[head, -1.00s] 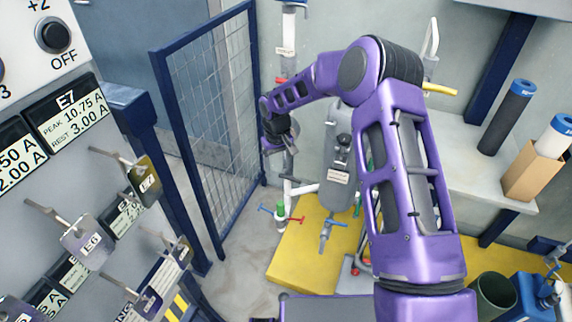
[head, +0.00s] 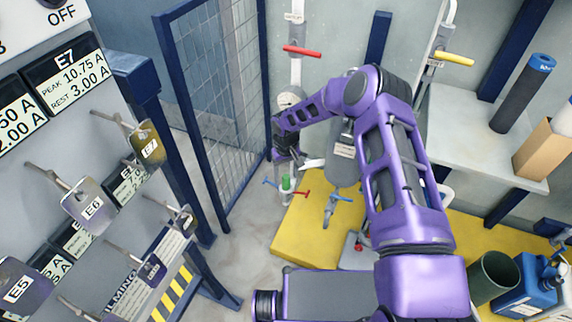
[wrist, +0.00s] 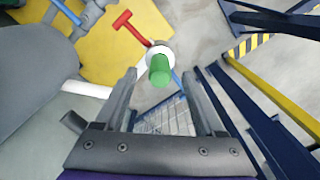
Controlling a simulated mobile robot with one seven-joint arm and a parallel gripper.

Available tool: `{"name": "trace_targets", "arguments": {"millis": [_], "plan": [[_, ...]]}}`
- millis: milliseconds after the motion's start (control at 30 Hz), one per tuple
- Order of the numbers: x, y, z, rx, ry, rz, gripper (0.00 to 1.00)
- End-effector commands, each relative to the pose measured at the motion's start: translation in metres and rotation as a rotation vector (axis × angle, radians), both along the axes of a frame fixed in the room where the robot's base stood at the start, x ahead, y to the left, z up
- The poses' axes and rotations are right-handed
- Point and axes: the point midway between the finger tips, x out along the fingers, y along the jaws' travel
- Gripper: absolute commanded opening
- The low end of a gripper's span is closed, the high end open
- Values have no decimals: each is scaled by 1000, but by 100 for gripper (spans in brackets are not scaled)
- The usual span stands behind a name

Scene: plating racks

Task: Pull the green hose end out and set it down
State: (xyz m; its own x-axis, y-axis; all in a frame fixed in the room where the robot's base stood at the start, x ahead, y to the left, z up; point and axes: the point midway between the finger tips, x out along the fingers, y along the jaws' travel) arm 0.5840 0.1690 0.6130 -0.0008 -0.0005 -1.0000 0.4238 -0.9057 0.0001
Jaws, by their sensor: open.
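The green hose end (wrist: 160,71) is a short green cylinder standing in a white round collar (wrist: 160,50) in the wrist view. It also shows small in the head view (head: 286,183), just below my gripper (head: 292,160). In the wrist view my gripper (wrist: 159,84) is open, with one finger on each side of the green piece in the picture. Gaps show on both sides of it, and I see no contact. How deep it lies between the fingers is hard to tell. What lies under the collar is hidden.
A grey rounded body (wrist: 35,80) is close on the left in the wrist view. A blue mesh fence (head: 222,110) stands left of my gripper. A yellow platform (head: 300,238) lies below.

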Motion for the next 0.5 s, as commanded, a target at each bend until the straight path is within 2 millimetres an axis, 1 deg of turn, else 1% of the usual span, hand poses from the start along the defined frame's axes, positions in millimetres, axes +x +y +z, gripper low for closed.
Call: {"name": "trace_targets", "arguments": {"millis": [33, 200, 300, 500], "plan": [[0, 1, -8, 1, 2, -1, 71], [0, 1, -22, 1, 0, -1, 71], [0, 1, -26, 1, 0, -1, 71], [0, 0, -26, 0, -1, -1, 71]]}}
